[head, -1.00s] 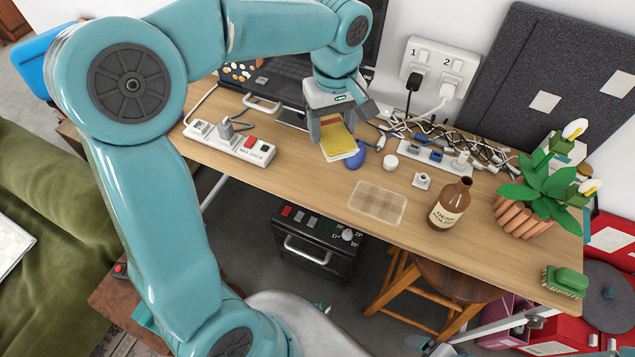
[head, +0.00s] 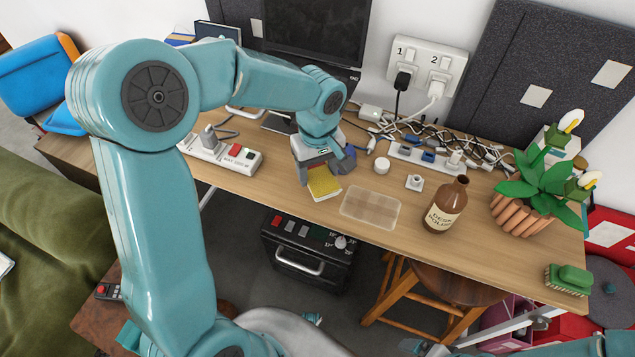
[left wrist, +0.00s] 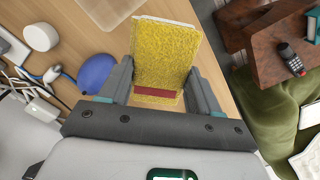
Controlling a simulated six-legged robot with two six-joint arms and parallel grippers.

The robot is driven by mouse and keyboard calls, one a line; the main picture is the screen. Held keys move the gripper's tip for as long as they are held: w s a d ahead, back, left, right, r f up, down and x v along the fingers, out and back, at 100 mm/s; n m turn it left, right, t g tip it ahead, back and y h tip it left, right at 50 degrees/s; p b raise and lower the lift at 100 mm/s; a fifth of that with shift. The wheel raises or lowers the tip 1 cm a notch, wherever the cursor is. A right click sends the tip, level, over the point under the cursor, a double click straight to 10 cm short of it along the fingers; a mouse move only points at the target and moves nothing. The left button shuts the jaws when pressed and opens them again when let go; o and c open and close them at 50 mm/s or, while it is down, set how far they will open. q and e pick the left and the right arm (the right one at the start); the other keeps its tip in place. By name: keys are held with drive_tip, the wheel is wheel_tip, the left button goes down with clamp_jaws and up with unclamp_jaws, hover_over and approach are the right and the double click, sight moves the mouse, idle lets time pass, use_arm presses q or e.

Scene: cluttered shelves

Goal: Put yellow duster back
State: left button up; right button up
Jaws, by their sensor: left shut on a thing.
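The yellow duster (head: 324,184) is a fuzzy yellow pad with a pale edge and a red strip. My left gripper (head: 320,173) is shut on it, near the front edge of the desk. In the left wrist view the duster (left wrist: 163,50) sits between the two fingers, the red strip nearest the palm. A pale rectangular patch (head: 370,207) lies flat and bare on the desk, just right of the duster. Whether the duster touches the desk is not clear. My right gripper is not in view.
A blue rounded object (head: 347,158) is close behind the gripper. A power strip (head: 220,152) lies left, cables behind.

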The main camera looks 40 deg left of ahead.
sight(317, 183)
use_arm(q)
wheel_tip(317, 183, down, 5)
drive_tip(key=shift+r+b, duration=0.15)
drive_tip(key=shift+b, duration=0.15)
drive_tip(key=shift+s+r, duration=0.1)
drive_tip(key=o, duration=0.7)
drive_tip(key=shift+f, duration=0.25)
drive_tip(key=o, duration=0.4)
drive_tip(key=shift+r, duration=0.1)
